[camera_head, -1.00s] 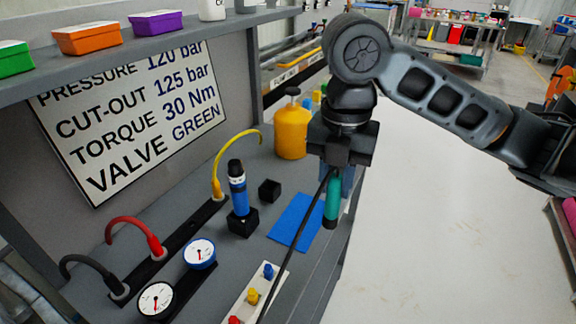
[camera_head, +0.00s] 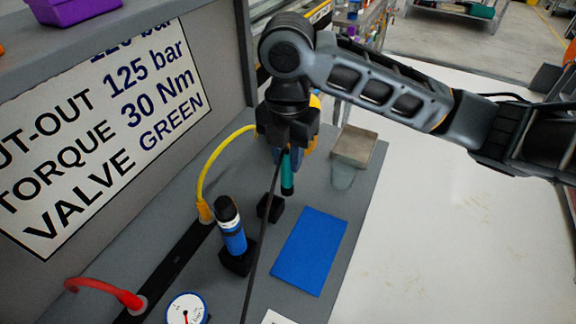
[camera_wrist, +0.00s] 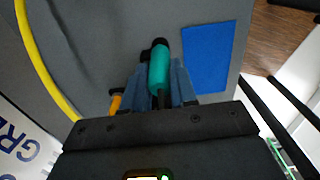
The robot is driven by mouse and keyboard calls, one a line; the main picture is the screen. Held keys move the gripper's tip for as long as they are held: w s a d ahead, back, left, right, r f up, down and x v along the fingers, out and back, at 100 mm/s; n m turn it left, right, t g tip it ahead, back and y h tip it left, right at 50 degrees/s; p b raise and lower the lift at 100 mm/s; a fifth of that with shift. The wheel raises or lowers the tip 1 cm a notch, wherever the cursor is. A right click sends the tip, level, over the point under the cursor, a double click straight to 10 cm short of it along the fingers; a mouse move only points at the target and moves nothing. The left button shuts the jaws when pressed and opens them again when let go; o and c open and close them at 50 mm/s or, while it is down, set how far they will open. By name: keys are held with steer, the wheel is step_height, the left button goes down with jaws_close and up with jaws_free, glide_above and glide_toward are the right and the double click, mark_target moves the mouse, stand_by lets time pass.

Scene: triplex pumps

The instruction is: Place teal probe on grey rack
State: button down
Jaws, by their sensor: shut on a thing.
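The teal probe (camera_head: 288,176) hangs roughly upright below my gripper (camera_head: 287,153), which is shut on it. In the wrist view the probe (camera_wrist: 158,70) lies between the two bluish fingers of my gripper (camera_wrist: 158,88), its dark end pointing away. In the head view the probe's lower end shows just above and behind a small black block (camera_head: 270,207); I cannot tell the exact gap. A blue probe with a black cap (camera_head: 231,228) stands in a second black block (camera_head: 238,262). The grey bench (camera_head: 335,195) lies below; I cannot tell which part is the grey rack.
A blue mat (camera_head: 310,250) lies right of the blocks. A beige-topped container (camera_head: 355,146) stands at the bench's right edge. A yellow hose (camera_head: 212,165), a red hose (camera_head: 105,290) and a gauge (camera_head: 186,310) are at left. A dark cable crosses the foreground.

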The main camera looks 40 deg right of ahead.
mark_target(288, 170)
steer(key=shift+f, duration=1.85)
steer(key=shift+f, duration=0.1)
steer(key=c, duration=0.9)
jaws_free()
step_height(288, 170, up, 12)
steer(key=shift+r, duration=0.1)
